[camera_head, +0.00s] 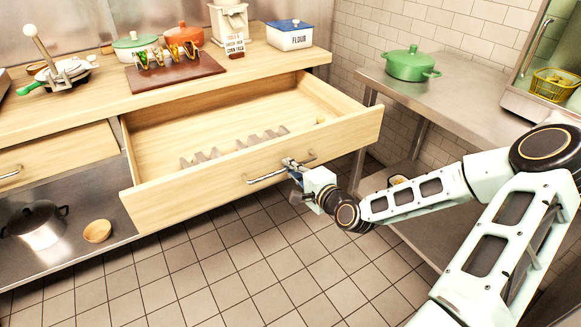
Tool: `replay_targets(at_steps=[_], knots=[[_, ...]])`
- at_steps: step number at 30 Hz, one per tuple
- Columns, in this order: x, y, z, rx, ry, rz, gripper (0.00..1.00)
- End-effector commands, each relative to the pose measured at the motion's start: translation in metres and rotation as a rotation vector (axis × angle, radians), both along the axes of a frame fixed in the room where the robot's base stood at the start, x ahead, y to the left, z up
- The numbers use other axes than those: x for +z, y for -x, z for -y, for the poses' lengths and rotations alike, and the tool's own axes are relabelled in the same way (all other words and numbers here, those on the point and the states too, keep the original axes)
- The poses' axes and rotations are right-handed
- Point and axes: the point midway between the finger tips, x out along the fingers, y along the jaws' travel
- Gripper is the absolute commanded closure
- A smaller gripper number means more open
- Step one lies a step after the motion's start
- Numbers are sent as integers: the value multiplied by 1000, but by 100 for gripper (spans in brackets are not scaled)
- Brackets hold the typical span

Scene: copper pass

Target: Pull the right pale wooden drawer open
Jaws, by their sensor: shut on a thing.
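The right pale wooden drawer (215,187) is pulled well out from under the wooden counter, and its inside shows. A grey zigzag rack (235,148) lies in it, with a small pale round thing (320,121) near the right side. The drawer's metal bar handle (268,176) runs across its front. My gripper (294,166) is at the right part of this handle and is shut on it. The fingertips are small and partly hidden by the gripper's body. My arm reaches in from the right.
The left drawer (60,155) is shut. A taco board (175,74), a flour box (290,36) and pots stand on the counter. A green pot (410,64) is on the steel table (450,95) at right. Tiled floor (230,270) before the drawer is clear.

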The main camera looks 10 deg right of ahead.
Motion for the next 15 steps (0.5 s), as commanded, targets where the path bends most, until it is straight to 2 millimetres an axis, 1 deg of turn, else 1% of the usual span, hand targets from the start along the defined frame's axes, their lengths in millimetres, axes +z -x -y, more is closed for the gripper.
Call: replay_targets(at_steps=[2,3,5,15], knots=[[0,0,0,-1,0,0,100],[0,0,0,-1,0,0,91],[0,0,0,-1,0,0,84],[1,2,1,-1,0,0,84]])
